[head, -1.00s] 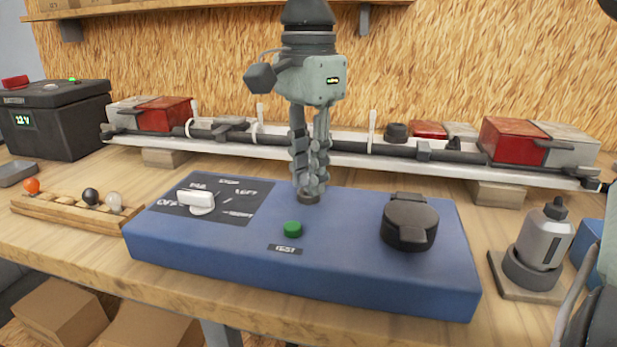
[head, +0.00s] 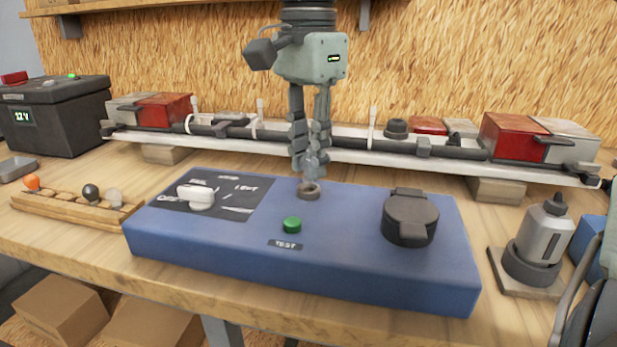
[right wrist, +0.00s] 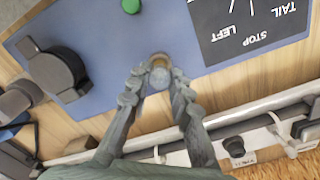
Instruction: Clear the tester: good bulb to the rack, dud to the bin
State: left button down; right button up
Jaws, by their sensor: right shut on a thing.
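The blue tester box (head: 200,240) lies on the bench with a green TEST button (head: 292,224), a white-handled selector (head: 196,196) and a small round socket (head: 309,191). My right gripper (head: 309,170) points down just above the socket, its fingers closed. In the right wrist view, a small pale grey rounded bulb (right wrist: 160,78) shows between the fingertips, in line with the socket ring (right wrist: 158,60). Whether it is clear of the socket is hard to tell. The wooden rack (head: 60,212) at the left holds an orange, a dark and a clear bulb. My left gripper is not in view.
A round black capped fitting (head: 409,218) stands on the tester's right end. A grey bottle (head: 541,237) stands right of the box. A long light bar (head: 360,158) runs behind it. A battery (head: 55,118) and a grey tray (head: 15,168) are at the left.

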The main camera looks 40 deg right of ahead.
jog(key=shift+r, duration=1.55)
jog(key=shift+s+d, duration=0.1)
